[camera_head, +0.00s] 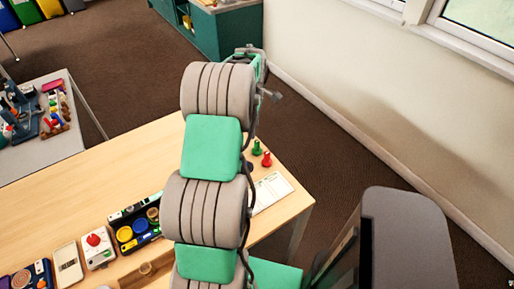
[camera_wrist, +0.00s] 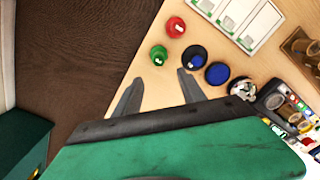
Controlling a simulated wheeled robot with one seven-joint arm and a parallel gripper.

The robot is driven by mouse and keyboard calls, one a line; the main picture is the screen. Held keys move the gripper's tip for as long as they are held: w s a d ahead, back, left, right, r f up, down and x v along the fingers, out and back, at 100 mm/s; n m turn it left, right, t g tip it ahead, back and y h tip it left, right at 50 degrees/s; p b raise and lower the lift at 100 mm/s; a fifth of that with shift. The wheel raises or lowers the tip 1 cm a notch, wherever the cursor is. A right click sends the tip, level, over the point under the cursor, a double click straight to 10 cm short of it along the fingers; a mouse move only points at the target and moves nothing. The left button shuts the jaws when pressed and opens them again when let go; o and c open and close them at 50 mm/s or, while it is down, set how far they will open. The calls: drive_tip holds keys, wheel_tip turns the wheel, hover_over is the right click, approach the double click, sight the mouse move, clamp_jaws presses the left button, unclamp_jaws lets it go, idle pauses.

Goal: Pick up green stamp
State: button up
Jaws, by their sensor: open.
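The green stamp (camera_head: 256,147) stands near the far right corner of the wooden table, just right of my arm in the head view. It also shows in the wrist view (camera_wrist: 158,55), seen from above, close to the table edge. My gripper (camera_wrist: 159,75) is open and empty. Its two fingers point toward the green stamp, which lies a little beyond the gap between the tips; I see no contact.
A red stamp (camera_wrist: 175,27) stands just beyond the green one. A dark stamp (camera_wrist: 195,56) and a blue round piece (camera_wrist: 217,73) are close to the right finger. A white card (camera_wrist: 240,20) lies farther right. Beyond the table's left edge is brown floor (camera_wrist: 70,60).

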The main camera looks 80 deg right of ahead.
sight(257, 142)
drive_tip(key=shift+s+d+f, duration=0.15)
drive_tip(key=shift+s+f, duration=0.1)
drive_tip(key=shift+s, duration=0.2)
drive_tip(key=shift+s+d+f, duration=0.15)
drive_tip(key=shift+s+f, duration=0.1)
drive_tip(key=shift+s, duration=0.2)
drive_tip(key=f, duration=0.2)
drive_tip(key=f+p, duration=0.1)
drive_tip(key=f, duration=0.3)
drive_tip(key=shift+w+a+f, duration=0.2)
drive_tip(key=shift+a, duration=0.1)
drive_tip(key=shift+f, duration=0.5)
drive_tip(key=shift+c, duration=0.3)
clamp_jaws()
